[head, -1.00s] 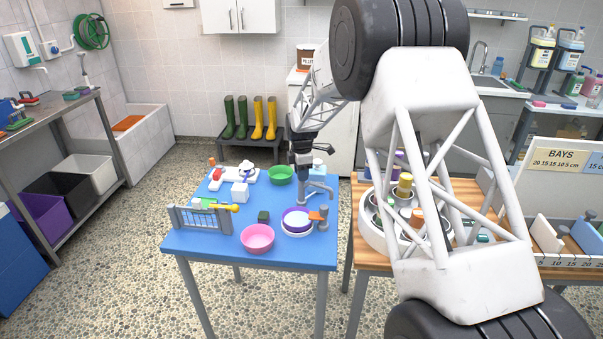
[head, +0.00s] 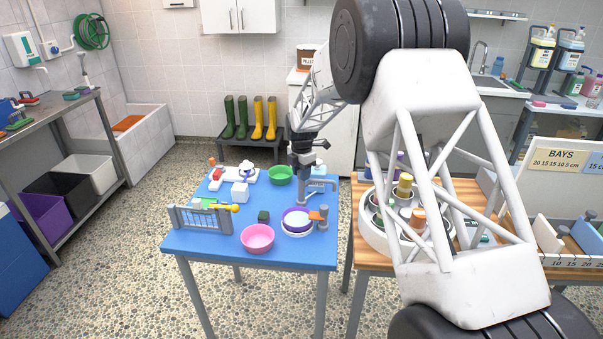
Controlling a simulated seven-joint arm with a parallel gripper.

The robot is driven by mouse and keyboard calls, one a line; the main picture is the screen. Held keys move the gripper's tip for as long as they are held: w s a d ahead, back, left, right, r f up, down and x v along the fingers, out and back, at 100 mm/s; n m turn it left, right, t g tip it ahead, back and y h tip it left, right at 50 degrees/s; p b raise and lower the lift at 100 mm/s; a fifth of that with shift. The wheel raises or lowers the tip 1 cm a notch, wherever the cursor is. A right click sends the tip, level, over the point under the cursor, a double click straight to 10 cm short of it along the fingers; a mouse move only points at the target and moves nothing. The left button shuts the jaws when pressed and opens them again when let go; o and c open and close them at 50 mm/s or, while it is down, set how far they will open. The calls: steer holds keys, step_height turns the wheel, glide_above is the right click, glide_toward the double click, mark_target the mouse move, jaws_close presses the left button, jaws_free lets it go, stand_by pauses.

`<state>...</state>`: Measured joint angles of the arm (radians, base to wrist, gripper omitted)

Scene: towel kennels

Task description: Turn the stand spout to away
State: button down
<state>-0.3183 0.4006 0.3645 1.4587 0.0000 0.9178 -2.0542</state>
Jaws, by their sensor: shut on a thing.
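The grey stand (head: 303,194) rises near the right edge of the blue table. Its spout (head: 322,182) reaches out to the right of the post, with the tip bent down. My gripper (head: 303,166) is at the top of the stand, pointing down, its jaws shut on the spout's near end as best I can tell. The fingers are small and dark here, so the exact contact is hidden. A pale blue-grey piece (head: 319,169) shows just right of the gripper.
A wooden table (head: 370,258) with a round white tray stands at right.

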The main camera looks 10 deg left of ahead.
steer(key=c, duration=0.8)
jaws_free()
steer(key=shift+r, duration=0.15)
steer(key=shift+r, duration=3.75)
steer(key=shift+r, duration=0.1)
